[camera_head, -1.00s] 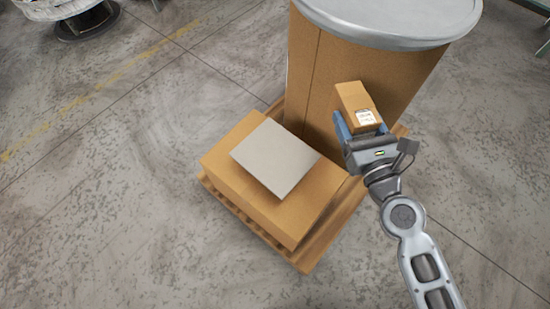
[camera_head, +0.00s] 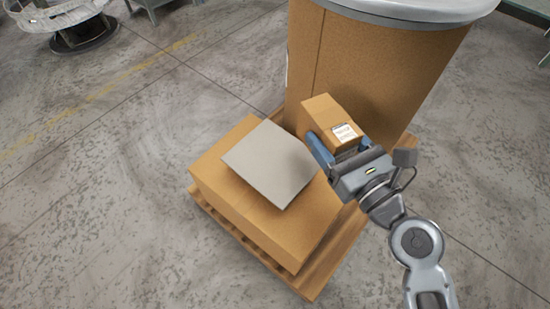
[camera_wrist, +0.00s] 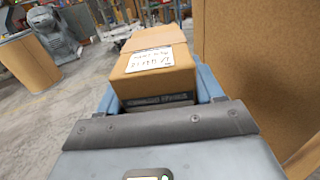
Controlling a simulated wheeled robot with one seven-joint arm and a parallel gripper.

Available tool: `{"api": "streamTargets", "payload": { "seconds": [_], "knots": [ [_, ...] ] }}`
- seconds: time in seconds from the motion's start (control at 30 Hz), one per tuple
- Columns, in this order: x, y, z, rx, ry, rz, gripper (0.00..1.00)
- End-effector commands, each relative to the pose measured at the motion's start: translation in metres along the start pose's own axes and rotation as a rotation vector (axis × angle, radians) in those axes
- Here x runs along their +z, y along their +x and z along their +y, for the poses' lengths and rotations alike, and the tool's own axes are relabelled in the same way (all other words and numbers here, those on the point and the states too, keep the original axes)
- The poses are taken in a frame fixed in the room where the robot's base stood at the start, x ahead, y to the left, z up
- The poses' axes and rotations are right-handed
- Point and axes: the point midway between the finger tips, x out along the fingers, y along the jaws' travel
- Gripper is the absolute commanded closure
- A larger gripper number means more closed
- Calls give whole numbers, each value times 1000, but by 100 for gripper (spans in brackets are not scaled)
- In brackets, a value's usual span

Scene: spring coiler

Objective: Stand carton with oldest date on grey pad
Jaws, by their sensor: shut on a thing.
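A small brown carton (camera_head: 325,116) with a white label is held between the blue fingers of my gripper (camera_head: 340,149). It also shows in the wrist view (camera_wrist: 152,72), with handwriting on its label that I cannot read surely. My gripper is shut on the carton, right of the grey pad (camera_head: 262,170) and beside the big drum. The pad lies flat and bare on a large brown box (camera_head: 225,192). In the head view the carton is apart from the pad and appears to be above it.
The box rests on a wooden pallet (camera_head: 312,284). A tall brown drum (camera_head: 390,75) with a grey lid stands right behind the carton, close to my gripper. The concrete floor at the left is clear. A machine base (camera_head: 80,30) stands far at the upper left.

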Motion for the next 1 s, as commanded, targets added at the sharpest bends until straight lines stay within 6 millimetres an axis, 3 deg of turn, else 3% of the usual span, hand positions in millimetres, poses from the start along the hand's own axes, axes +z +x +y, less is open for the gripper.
{"api": "streamTargets", "payload": {
  "seconds": [0.5, 0.77, 1.0],
  "knots": [
    [-56, 75, 59, 2, -1, -3, 89],
    [-66, 86, 68, 0, 0, -3, 89],
    [-90, 85, 68, 1, 0, -3, 89]
  ]
}}
